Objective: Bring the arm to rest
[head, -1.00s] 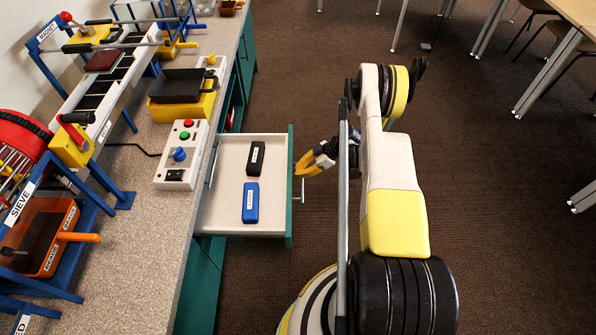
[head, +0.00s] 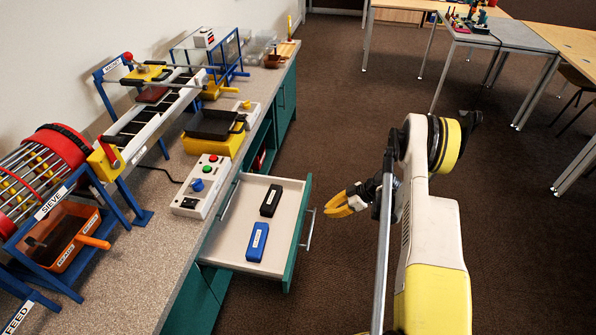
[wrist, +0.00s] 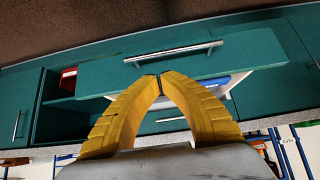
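My arm (head: 436,245) stands on the right of the head view, bent, with its forearm reaching left. My gripper (head: 328,210) has yellow fingers and points left towards the open drawer (head: 285,262), just off its handle (head: 308,230). In the wrist view the fingertips (wrist: 158,80) meet with nothing between them. The drawer front and its metal handle (wrist: 172,52) lie beyond the tips. A black block (head: 271,199) and a blue block (head: 257,242) lie in the drawer.
The counter (head: 130,275) on the left carries the sieve (head: 45,165), an orange tray (head: 68,240), a control box (head: 202,187) and a yellow unit with a black pan (head: 212,125). Tables (head: 495,35) stand far right. The brown floor between is clear.

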